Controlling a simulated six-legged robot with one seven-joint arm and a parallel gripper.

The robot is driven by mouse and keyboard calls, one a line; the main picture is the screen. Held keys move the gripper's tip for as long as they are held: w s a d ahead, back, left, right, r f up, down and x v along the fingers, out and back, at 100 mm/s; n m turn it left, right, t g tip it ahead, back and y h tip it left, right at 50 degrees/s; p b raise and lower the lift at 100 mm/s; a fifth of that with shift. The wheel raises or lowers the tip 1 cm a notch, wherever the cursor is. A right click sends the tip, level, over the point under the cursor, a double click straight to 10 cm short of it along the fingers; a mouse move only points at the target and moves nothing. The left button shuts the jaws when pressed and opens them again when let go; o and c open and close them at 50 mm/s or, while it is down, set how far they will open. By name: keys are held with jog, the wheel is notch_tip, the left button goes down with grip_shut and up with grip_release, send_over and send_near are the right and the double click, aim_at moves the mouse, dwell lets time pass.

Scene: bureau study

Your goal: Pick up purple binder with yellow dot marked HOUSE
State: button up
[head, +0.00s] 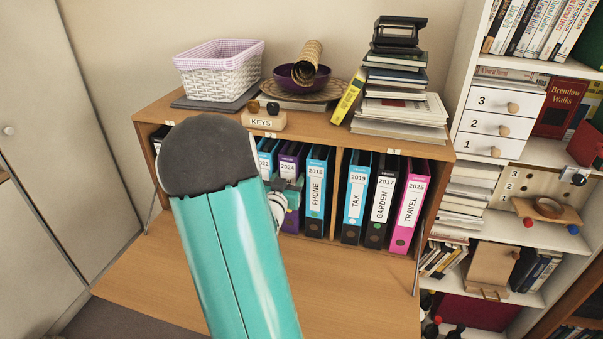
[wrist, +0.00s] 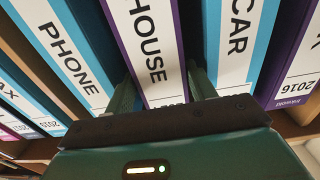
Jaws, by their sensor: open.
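The purple binder marked HOUSE (wrist: 152,45) stands upright in the row, its white spine label in the middle of the wrist view. It also shows in the head view as the purple binder labelled 2024 (head: 288,160), its lower label hidden behind my gripper. No yellow dot shows clearly. My gripper (wrist: 161,92) is open, with one finger on each side of the HOUSE spine. I cannot tell whether the fingers touch it. In the head view my gripper (head: 286,190) is partly covered by my arm.
A blue PHONE binder (wrist: 65,45) and a blue CAR binder (wrist: 238,40) stand close on either side. TAX (head: 356,195), GARDEN (head: 382,200) and TRAVEL (head: 408,205) binders fill the compartment to the right. A KEYS block (head: 263,121) and a book stack (head: 395,105) sit above.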

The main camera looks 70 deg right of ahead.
jog(key=d, duration=0.4)
jog(key=shift+w+d, duration=0.35)
jog(key=shift+w, duration=0.05)
jog(key=shift+c, duration=0.2)
grip_shut()
jog(key=shift+r, duration=0.15)
